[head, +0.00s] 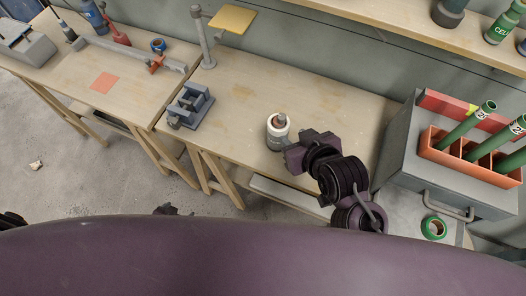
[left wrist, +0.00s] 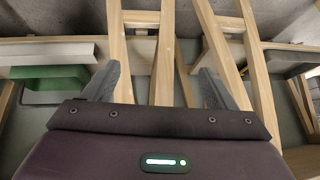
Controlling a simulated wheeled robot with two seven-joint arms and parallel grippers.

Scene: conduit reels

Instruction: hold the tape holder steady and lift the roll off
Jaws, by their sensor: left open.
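A white tape roll (head: 270,130) with a brown core sits around a grey upright peg (head: 282,117), which I take to be the tape holder, near the bench's front edge. The holder's base is mostly hidden by the roll and my right gripper. My right gripper (head: 289,155) is right beside the roll at its lower right; its fingertips are unclear, and I cannot tell whether it touches or grips. My left gripper barely shows over my body (head: 166,209), below the bench front. In the left wrist view my left gripper (left wrist: 160,82) is open and empty, facing wooden bench legs.
A grey vise (head: 189,106) and a lamp-like stand (head: 205,45) are left of the roll. A grey toolbox with an orange rack (head: 440,155) of green tubes stands right. A green tape roll (head: 434,227) lies near it. Bench top (head: 330,100) behind the roll is clear.

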